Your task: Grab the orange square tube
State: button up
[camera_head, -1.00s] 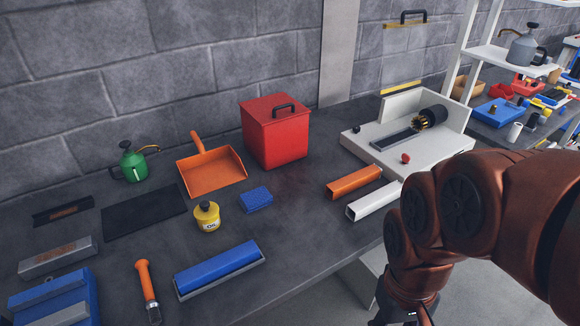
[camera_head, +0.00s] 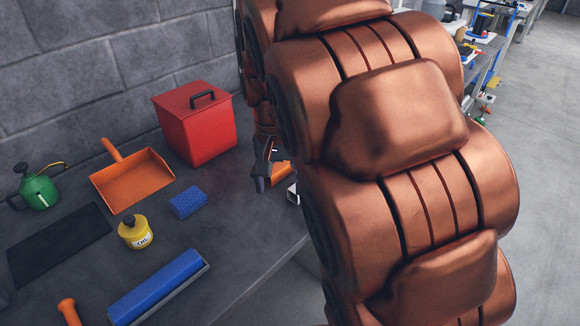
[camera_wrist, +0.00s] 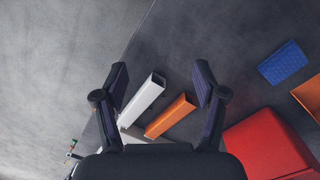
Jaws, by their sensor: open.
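The orange square tube (camera_head: 281,173) lies on the dark bench, mostly hidden behind my arm in the head view. In the wrist view the orange tube (camera_wrist: 171,115) lies slanted, right of centre, near my right finger. A white square tube (camera_wrist: 142,99) lies beside it to the left, about parallel; only its end (camera_head: 293,194) shows in the head view. My gripper (camera_wrist: 160,80) is open and empty, with both tubes showing between its fingers. In the head view my gripper (camera_head: 263,178) is at the left end of the orange tube. Its exact height above the bench is unclear.
A red lidded box (camera_head: 197,125) stands behind and left of my gripper. A blue sponge (camera_head: 188,202), a yellow oil can (camera_head: 135,233) and an orange dustpan (camera_head: 132,181) lie further left. The bench's front edge runs close to the tubes, with floor beyond.

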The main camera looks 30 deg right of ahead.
jog(key=w+d+f+m+b, duration=0.2)
jog(key=w+d+m, duration=0.2)
jog(key=w+d, duration=0.45)
jog(key=m+t+b, duration=0.1)
jog(key=m+b, duration=0.1)
jog(key=m, duration=0.1)
send_near(281, 170)
jog(key=w+d+f, duration=0.2)
jog(key=d, duration=0.1)
jog(key=w+d+f, duration=0.1)
jog(key=shift+d, duration=0.35)
jog(key=shift+d+f, duration=0.1)
jog(key=shift+f, duration=0.35)
jog(key=shift+d+f+p, duration=0.1)
jog(key=shift+f+p, duration=0.65)
jog(key=shift+f, duration=2.85)
jog(key=shift+c, duration=0.4)
grip_shut()
